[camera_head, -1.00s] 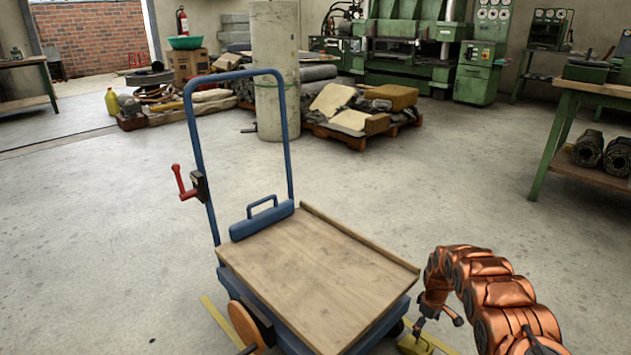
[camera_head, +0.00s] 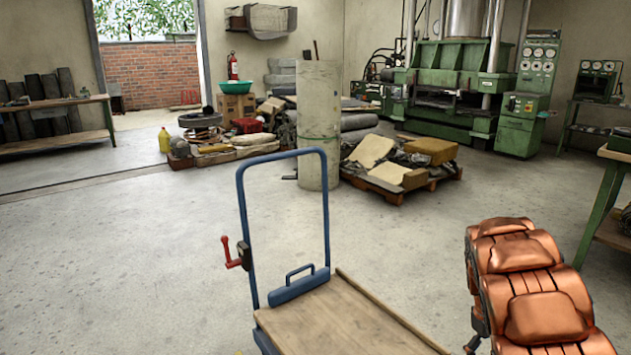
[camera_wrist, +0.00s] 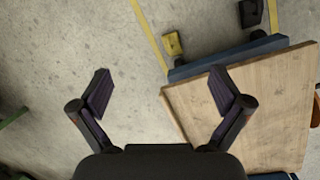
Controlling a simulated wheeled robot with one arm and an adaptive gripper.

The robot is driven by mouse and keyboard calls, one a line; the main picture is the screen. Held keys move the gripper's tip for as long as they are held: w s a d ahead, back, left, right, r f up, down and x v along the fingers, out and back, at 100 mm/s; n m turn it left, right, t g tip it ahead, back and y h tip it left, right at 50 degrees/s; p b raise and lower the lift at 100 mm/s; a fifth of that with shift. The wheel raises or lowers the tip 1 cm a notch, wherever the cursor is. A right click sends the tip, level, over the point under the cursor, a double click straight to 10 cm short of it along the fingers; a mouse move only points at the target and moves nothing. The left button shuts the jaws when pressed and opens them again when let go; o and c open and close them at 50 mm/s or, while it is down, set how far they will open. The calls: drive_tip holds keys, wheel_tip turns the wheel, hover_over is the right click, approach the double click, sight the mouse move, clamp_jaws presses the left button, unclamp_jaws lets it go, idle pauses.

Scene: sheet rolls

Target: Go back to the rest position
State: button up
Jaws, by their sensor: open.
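My gripper (camera_wrist: 160,97) shows in the wrist view with its two dark fingers spread wide and nothing between them. Below it are the concrete floor and the edge of a wooden-topped cart (camera_wrist: 262,105). In the head view my copper-coloured arm is folded at the lower right, and the gripper itself is hidden there. The same cart (camera_head: 345,322), with a blue handle frame, stands to the left of my arm, and its bed is bare where I see it.
A concrete column (camera_head: 319,125) stands behind the cart, beside a pallet (camera_head: 403,185) of sheets. A green press (camera_head: 440,90) is at the back and a workbench (camera_head: 610,200) on the right. Open floor lies to the left.

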drive_tip(key=s+a+r+m+p, duration=0.1)
drive_tip(key=s+a+r+p, duration=0.25)
drive_tip(key=r, duration=0.55)
drive_tip(key=s+a+r+m+p, duration=0.1)
drive_tip(key=s+a+r+p, duration=0.25)
drive_tip(key=r, duration=0.45)
drive_tip(key=s+a+r+y+p, duration=0.1)
drive_tip(key=s+a+r+p, duration=0.8)
drive_tip(key=s+r, duration=0.4)
drive_tip(key=s+a+r+y+p, duration=0.1)
drive_tip(key=s+a+r+p, duration=0.9)
drive_tip(key=s+r, duration=0.3)
drive_tip(key=shift+s+r+p, duration=0.2)
drive_tip(key=shift+s+p, duration=0.2)
drive_tip(key=shift+s, duration=0.1)
